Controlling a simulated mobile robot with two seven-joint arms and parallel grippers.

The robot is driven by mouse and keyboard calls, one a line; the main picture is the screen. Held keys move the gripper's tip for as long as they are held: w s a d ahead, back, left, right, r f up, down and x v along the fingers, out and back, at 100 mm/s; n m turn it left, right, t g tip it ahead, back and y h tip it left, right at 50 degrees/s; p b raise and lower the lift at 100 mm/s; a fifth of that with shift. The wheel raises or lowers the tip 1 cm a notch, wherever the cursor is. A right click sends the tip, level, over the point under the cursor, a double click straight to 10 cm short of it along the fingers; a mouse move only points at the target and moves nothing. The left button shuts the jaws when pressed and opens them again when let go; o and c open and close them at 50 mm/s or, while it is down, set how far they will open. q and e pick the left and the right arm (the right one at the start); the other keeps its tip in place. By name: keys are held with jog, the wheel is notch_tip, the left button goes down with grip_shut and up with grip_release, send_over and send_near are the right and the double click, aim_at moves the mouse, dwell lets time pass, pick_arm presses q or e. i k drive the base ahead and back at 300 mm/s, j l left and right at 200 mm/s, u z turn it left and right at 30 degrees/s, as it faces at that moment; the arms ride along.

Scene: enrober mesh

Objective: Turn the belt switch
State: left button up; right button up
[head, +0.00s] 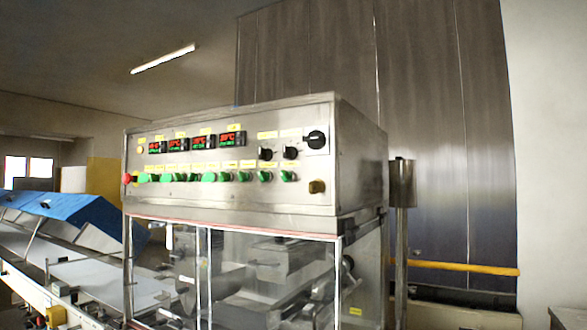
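A metal control panel (230,165) on top of the enrober faces me. It carries a row of green switches (245,176) along its lower half, each under a small yellow label. Two black knobs (290,153) sit side by side at the upper right, and a larger black knob (316,138) is at the right edge. A brass-coloured part (317,187) is below it. The labels are too small to read, so I cannot tell which control is the belt switch. Neither of my grippers is in view.
A red button (126,178) sits at the panel's left edge. Clear doors (270,280) with a red top edge are below the panel. A conveyor with blue covers (80,215) is at the left. A metal post (402,230) stands close on the right.

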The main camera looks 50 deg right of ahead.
aim_at(208, 177)
jog(key=z, duration=1.4)
